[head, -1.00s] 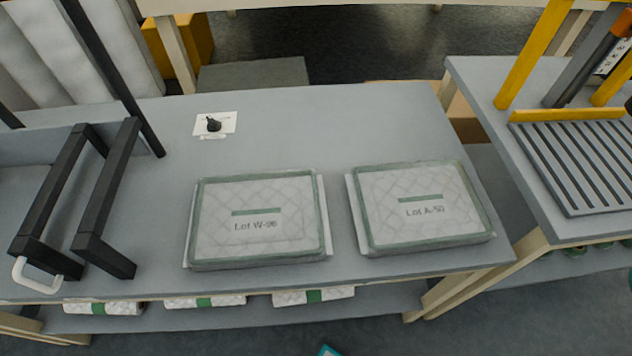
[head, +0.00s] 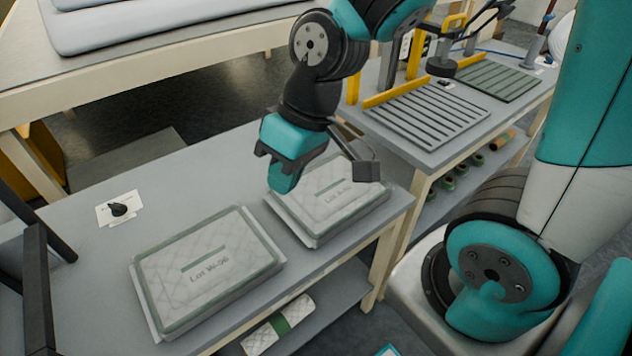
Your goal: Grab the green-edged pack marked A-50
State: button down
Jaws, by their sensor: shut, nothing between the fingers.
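The A-50 pack (head: 335,210) is a flat, quilted white pack with green edges, lying on the grey table. Its printed label is partly readable in the head view, and my arm hides its far part. My gripper (head: 284,186) is teal and shut, with nothing held. It appears over the pack's far left corner; I cannot tell whether it touches the pack.
A small black knob on a white card (head: 118,209) is at the table's left. A black frame (head: 45,290) stands at the left edge. A slatted rack (head: 425,118) with yellow rails is on the right table. A wrapped roll (head: 280,325) lies on the shelf below.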

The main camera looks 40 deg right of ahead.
aim_at(327, 189)
jog(key=d+f+m+h, duration=0.1)
jog(key=d+f, duration=0.5)
jog(key=f, duration=0.1)
jog(key=w+d+f+m+h+p, duration=0.1)
jog(key=d+f, duration=0.6)
jog(key=w+d+f+m+t+h, duration=0.1)
jog(key=d+f+m+h, duration=0.1)
jog(key=d+f, duration=0.4)
notch_tip(327, 189, down, 2)
jog(key=shift+w+d+f+p, duration=0.1)
jog(key=shift+w+d+p, duration=0.05)
jog(key=shift+p, duration=0.15)
jog(key=w+p, duration=0.3)
jog(key=w, duration=0.8)
jog(key=shift+w, duration=0.35)
jog(key=shift+f, duration=0.65)
jog(key=shift+a+f, duration=0.2)
jog(key=shift+f, duration=0.1)
